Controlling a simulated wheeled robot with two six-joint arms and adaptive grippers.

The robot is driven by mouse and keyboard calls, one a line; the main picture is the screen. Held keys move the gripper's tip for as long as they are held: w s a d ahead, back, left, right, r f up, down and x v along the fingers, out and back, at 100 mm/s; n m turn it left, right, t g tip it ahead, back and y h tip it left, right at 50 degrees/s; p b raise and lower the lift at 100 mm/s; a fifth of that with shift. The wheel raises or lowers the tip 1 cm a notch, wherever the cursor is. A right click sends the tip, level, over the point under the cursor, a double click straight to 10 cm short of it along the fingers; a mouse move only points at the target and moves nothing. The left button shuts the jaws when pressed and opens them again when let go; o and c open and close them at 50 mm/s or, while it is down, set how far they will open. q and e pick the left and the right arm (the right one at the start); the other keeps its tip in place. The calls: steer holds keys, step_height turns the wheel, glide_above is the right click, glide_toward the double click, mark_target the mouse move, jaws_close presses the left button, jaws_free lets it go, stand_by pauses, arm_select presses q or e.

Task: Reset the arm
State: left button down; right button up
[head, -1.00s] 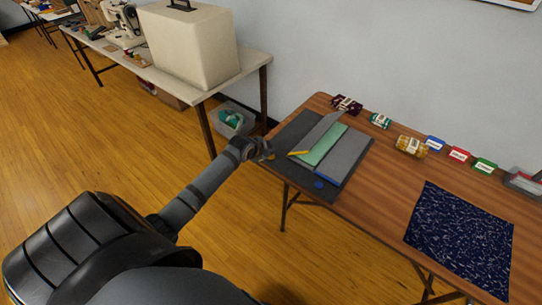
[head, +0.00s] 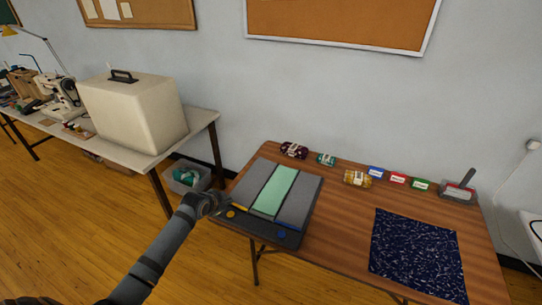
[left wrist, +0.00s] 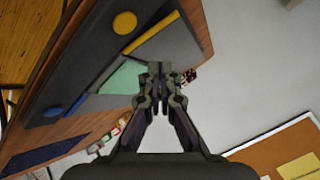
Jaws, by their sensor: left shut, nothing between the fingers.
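My left gripper (head: 222,203) is at the front left corner of a dark folding board (head: 275,236) on the wooden table. Its fingers are closed together and empty, as the left wrist view (left wrist: 160,72) shows. The board has a left grey panel (head: 252,182), a green middle strip (head: 274,190) and a right grey panel (head: 299,202) with a blue front edge. A yellow disc (left wrist: 124,22) and a blue disc (left wrist: 53,111) sit on its front border. My right gripper is in neither view.
Yarn bundles in dark red (head: 294,150), teal (head: 326,159) and yellow (head: 357,179) lie along the table's back, beside small labelled cards (head: 398,178). A dark blue patterned cloth (head: 415,255) lies at the right. A bin (head: 187,179) stands on the floor to the left.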

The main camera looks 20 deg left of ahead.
arm_select(q)
steer(key=s+d+r+n+g, duration=0.1)
steer(key=s+d+n+g, duration=0.4)
steer(key=s, duration=0.9)
steer(key=s+d+r+n, duration=0.1)
steer(key=s+d+n, duration=0.2)
steer(key=s+d, duration=0.75)
steer(key=s+a+f+g, duration=0.1)
steer(key=s+a+f, duration=0.2)
steer(key=f, duration=1)
steer(key=s+a+f+g, duration=0.1)
steer(key=s+a+f, duration=0.15)
steer(key=f, duration=1.05)
steer(key=s+a+f+g, duration=0.1)
steer(key=s+f, duration=1.5)
steer(key=s, duration=0.2)
steer(key=shift+s+f+y, duration=0.25)
steer(key=shift+s+y, duration=0.05)
steer(key=shift+s, duration=0.05)
